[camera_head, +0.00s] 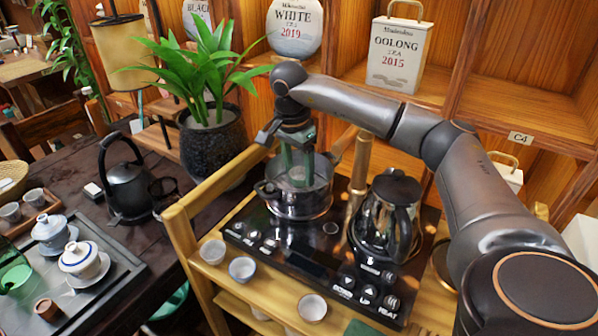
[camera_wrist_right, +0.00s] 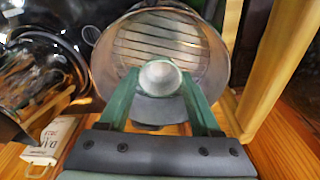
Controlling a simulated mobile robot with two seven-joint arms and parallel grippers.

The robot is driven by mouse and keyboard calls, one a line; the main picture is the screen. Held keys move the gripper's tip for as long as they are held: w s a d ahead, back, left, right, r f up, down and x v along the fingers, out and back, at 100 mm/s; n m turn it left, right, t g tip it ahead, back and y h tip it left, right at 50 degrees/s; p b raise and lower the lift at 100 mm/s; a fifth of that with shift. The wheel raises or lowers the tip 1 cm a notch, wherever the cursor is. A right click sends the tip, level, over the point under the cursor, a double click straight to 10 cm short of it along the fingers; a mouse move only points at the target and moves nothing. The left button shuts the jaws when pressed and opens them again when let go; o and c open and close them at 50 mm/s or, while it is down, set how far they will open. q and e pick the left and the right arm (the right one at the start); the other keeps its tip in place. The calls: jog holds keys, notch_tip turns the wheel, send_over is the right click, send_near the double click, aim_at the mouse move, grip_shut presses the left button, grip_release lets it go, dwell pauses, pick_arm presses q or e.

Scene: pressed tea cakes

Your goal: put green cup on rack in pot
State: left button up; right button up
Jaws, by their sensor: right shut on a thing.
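The steel pot (camera_head: 298,203) stands on the black cooker, and a slatted rack (camera_wrist_right: 152,42) shows inside it in the right wrist view. My right gripper (camera_head: 298,168) reaches down into the pot's mouth from above. Its green fingers are shut on a small cup (camera_wrist_right: 160,77), which looks pale grey here; its green colour is not clear. The cup is over the rack in the wrist view; I cannot tell whether it touches it. In the head view the fingers and pot wall partly hide the cup. My left gripper is not in view.
A glass kettle (camera_head: 388,218) stands right of the pot on the cooker (camera_head: 300,262). Small white cups (camera_head: 312,307) line the wooden stand's front edge. A potted plant (camera_head: 212,140) is behind left. A black kettle (camera_head: 127,180) and a tea tray (camera_head: 115,290) are left.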

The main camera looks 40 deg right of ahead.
aim_at(294, 183)
jog(key=shift+f, duration=0.25)
jog(key=shift+f, duration=0.2)
jog(key=o, duration=1.3)
jog(key=shift+o, duration=0.2)
jog(key=shift+r, duration=0.1)
pick_arm(q)
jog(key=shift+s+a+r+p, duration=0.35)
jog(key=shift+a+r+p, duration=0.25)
jog(key=shift+p, duration=0.55)
pick_arm(e)
notch_tip(294, 183, up, 12)
jog(key=a, duration=0.1)
jog(key=shift+a, duration=0.25)
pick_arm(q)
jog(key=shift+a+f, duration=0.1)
pick_arm(e)
jog(key=shift+r, duration=0.1)
